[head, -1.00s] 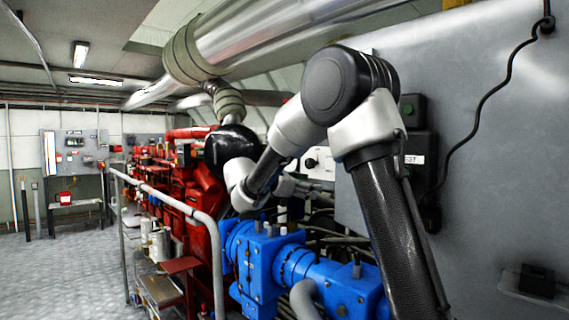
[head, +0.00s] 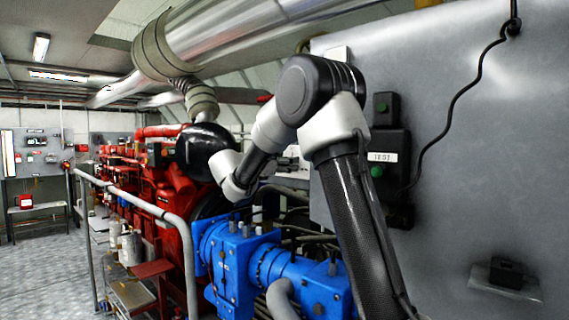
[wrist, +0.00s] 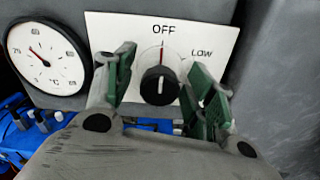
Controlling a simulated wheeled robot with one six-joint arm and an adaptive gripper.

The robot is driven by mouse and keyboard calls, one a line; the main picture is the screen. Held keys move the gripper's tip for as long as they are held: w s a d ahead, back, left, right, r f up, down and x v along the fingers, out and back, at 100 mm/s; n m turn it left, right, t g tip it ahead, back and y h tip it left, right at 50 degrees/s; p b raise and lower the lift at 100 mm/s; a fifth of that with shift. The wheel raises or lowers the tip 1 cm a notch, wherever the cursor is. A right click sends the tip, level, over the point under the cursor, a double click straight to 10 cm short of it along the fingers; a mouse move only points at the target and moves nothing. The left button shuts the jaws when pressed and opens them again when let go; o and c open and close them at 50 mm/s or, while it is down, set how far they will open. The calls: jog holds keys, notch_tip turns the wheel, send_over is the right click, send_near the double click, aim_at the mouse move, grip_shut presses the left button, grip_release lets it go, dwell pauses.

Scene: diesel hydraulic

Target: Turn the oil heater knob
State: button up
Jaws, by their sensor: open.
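The oil heater knob (wrist: 160,86) is a black round knob on a white plate (wrist: 215,32) marked OFF and LOW. A red line runs up from the knob towards OFF, and its white pointer mark faces up the same way. My gripper (wrist: 162,78) is open in the wrist view, with one green-padded finger on each side of the knob. Gaps show between the fingers and the knob; whether the tips reach past its front face I cannot tell. In the head view my arm mostly hides the plate, and the gripper cannot be made out there.
A round temperature gauge (wrist: 47,55) sits left of the plate. In the head view, blue machinery (head: 245,260) lies below my arm and a red engine (head: 165,185) stands to the left behind a railing (head: 150,205). A grey cabinet (head: 450,190) with a hanging cable fills the right.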

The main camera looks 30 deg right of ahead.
jog(key=c, duration=1.1)
jog(key=shift+o, duration=0.2)
jog(key=shift+m, duration=0.3)
jog(key=m, duration=1.1)
jog(key=shift+s+f, duration=0.1)
jog(key=o, duration=1.1)
jog(key=shift+c, duration=0.2)
